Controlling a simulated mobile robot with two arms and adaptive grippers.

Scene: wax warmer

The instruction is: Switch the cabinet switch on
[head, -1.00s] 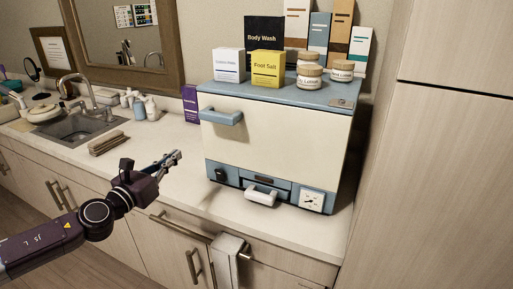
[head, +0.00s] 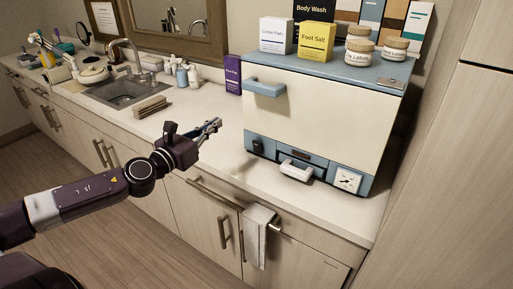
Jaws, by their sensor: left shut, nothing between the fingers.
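The cabinet (head: 325,120) is a cream and blue warmer box on the counter, right of centre in the head view. Its lower blue strip has a small dark switch (head: 257,146) at the left, a white handle (head: 296,170) in the middle and a white dial (head: 347,180) at the right. A blue door handle (head: 266,88) sits at the upper left of its front. I cannot tell the switch's position. My left gripper (head: 214,125) is shut and empty, above the counter to the left of the switch and apart from it. My right gripper is not in view.
Boxes and jars, including a yellow Foot Salt box (head: 316,41), stand on the cabinet. A purple box (head: 233,75) stands beside it. A folded towel (head: 150,106) and sink (head: 124,92) are farther left. A cloth (head: 257,232) hangs below. The counter before the switch is clear.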

